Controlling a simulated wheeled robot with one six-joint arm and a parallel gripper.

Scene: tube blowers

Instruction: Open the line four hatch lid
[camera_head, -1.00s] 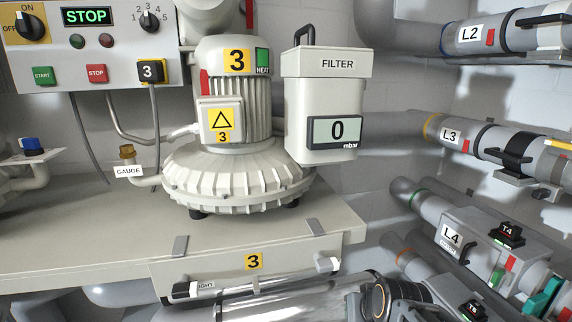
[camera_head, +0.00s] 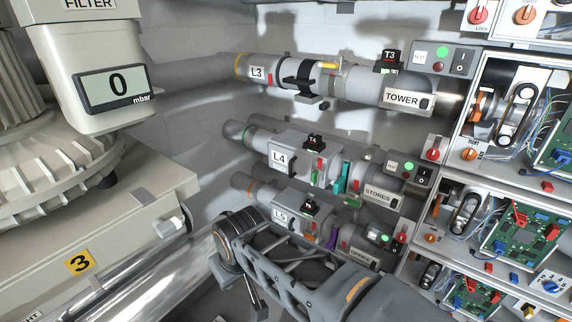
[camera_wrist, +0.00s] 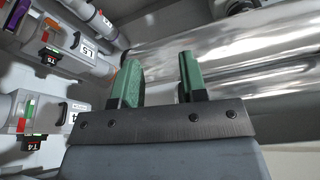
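The line four pipe runs along the back wall, with a grey box (camera_head: 300,150) marked L4 on it in the head view. A black T4 tag (camera_head: 314,143) sits on the box, and a red and green marker is beside it. The box looks closed; the lid's edge and catch are too small to tell. The line four box (camera_wrist: 35,115) also shows at the left of the wrist view, turned over. My gripper (camera_wrist: 157,78) is open and empty, its two green fingers apart, with a shiny metal pipe beyond them. It is not touching the box.
The similar L5 box (camera_head: 292,208) lies just below line four, close to my arm. The L3 pipe (camera_head: 310,75) runs above. Teal (camera_head: 341,177) and purple (camera_head: 333,236) handles stand on the lines. Open electrical cabinets (camera_head: 510,130) fill the right; the blower bench (camera_head: 110,220) is at left.

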